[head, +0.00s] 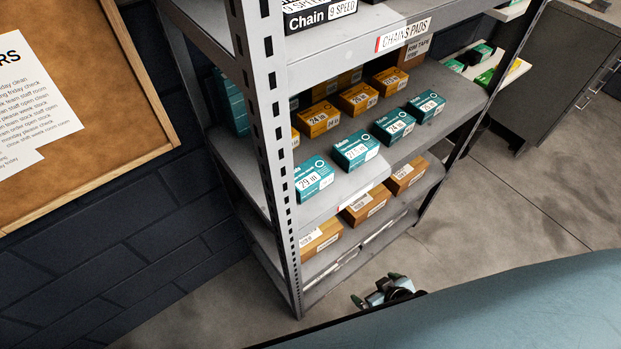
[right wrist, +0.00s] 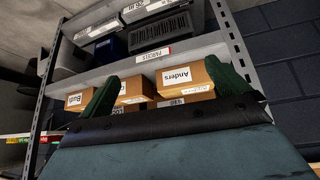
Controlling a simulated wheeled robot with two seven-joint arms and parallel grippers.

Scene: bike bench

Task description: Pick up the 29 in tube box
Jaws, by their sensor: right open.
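The 29 in tube box (head: 313,179) is teal with a white label. It sits at the front left of the middle shelf in the head view, beside the left upright. My right gripper (head: 374,288) is low in front of the rack, below and right of that box and apart from it. Its green fingers are spread and empty. In the right wrist view my right gripper (right wrist: 160,72) shows both green fingers apart, facing up toward a shelf of cardboard boxes. The 29 in tube box is not recognisable there. My left gripper is out of view.
Another teal tube box (head: 355,151) stands just right, then a 24 in box (head: 393,125) and one more. Orange boxes (head: 317,118) stand behind. The upper shelf (head: 360,40) overhangs them. Cardboard boxes (head: 366,204) fill the shelf below. A parcel box (right wrist: 182,77) shows in the right wrist view.

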